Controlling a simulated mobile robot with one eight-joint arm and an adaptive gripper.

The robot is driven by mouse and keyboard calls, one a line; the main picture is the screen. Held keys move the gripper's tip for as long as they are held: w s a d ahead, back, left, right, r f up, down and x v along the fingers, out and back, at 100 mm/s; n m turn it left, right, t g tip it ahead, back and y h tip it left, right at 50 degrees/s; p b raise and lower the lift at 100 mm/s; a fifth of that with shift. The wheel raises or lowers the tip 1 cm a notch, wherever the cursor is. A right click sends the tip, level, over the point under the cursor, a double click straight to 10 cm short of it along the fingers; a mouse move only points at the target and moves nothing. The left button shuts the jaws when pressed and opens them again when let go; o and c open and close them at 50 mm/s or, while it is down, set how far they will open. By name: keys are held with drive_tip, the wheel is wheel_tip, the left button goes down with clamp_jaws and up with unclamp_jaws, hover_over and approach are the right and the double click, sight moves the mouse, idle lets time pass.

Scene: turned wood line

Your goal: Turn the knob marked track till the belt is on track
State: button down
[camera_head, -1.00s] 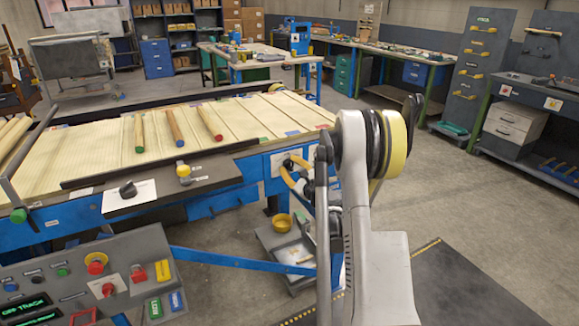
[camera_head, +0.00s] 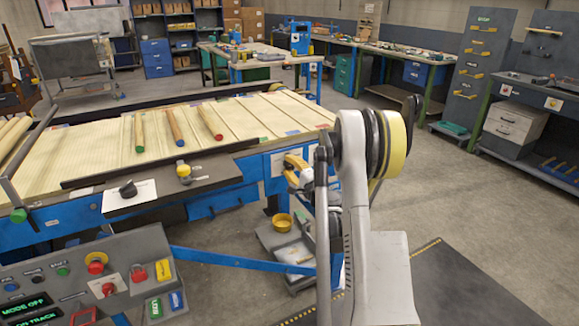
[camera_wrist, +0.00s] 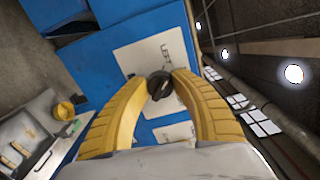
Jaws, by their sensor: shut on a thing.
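My gripper (camera_wrist: 160,88) is shut on a black knob (camera_wrist: 159,83) on a white plate, which is fixed to the blue side of the machine. In the head view my gripper (camera_head: 293,170) is at the machine's right end, and the knob is hidden there. On the console at lower left, the green display (camera_head: 30,309) shows MODE OFF on its upper line. Its cut-off lower line appears to read ON TRACK.
Several wooden rods lie on the slatted belt (camera_head: 90,145). A black knob (camera_head: 127,188) and a yellow knob (camera_head: 182,169) sit along its front edge. A yellow cup (camera_head: 282,222) stands on the low shelf below my gripper. Grey floor is open to the right.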

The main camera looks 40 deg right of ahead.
drive_tip(key=shift+n, duration=1.5)
drive_tip(key=c, duration=1)
unclamp_jaws()
drive_tip(key=shift+c, duration=0.2)
drive_tip(key=v, duration=0.7)
drive_tip(key=shift+s, duration=0.25)
drive_tip(key=shift+f, duration=0.1)
